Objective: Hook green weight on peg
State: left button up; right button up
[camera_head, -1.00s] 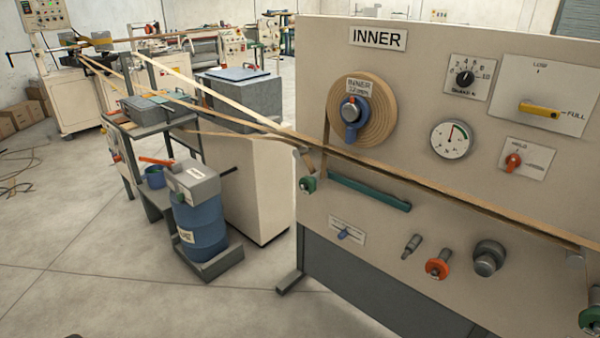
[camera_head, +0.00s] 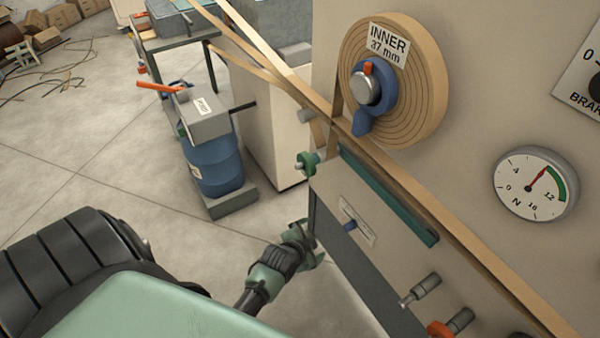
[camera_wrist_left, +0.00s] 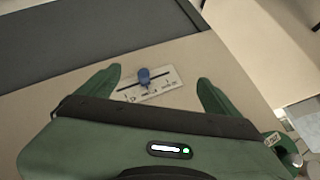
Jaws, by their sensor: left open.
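A green round piece (camera_head: 307,163) sits at the left edge of the panel, below the tape, on or beside a grey stub; I cannot tell whether it is the weight. A green piece with a small tag also shows at the right edge of the wrist view (camera_wrist_left: 289,150). A bare grey peg (camera_head: 420,291) sticks out of the panel lower right. My left gripper (camera_head: 317,248) is low at the panel's left edge, below the green piece. Its fingers (camera_wrist_left: 159,76) are open and empty, pointing toward a blue slider knob (camera_wrist_left: 144,76). My right gripper is not visible.
An orange round piece (camera_head: 440,329) is on a stub beside the bare peg. A teal bar (camera_head: 390,197) and the taut tape (camera_head: 455,238) cross the panel. The coil (camera_head: 425,75) and gauge (camera_head: 535,184) sit above. A blue drum (camera_head: 216,168) stands on the floor left.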

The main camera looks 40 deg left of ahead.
aim_at(306, 166)
pick_arm(q)
jog(key=w+a+r+t+y, duration=0.1)
jog(key=a+r, duration=0.1)
jog(key=r, duration=0.4)
jog(key=w+a+r+m+t, duration=0.1)
jog(key=w+a+r, duration=0.1)
jog(key=r, duration=0.4)
jog(key=w+a+r+m+t+y, duration=0.1)
jog(key=w+a+r, duration=0.1)
jog(key=a+r, duration=0.2)
notch_tip(306, 166, up, 3)
jog(key=shift+f+y, duration=0.2)
jog(key=shift+y, duration=0.1)
jog(key=x, duration=0.7)
jog(key=shift+w, duration=0.3)
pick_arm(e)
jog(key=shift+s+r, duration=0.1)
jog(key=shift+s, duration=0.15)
pick_arm(q)
jog(key=shift+c, duration=0.3)
grip_shut()
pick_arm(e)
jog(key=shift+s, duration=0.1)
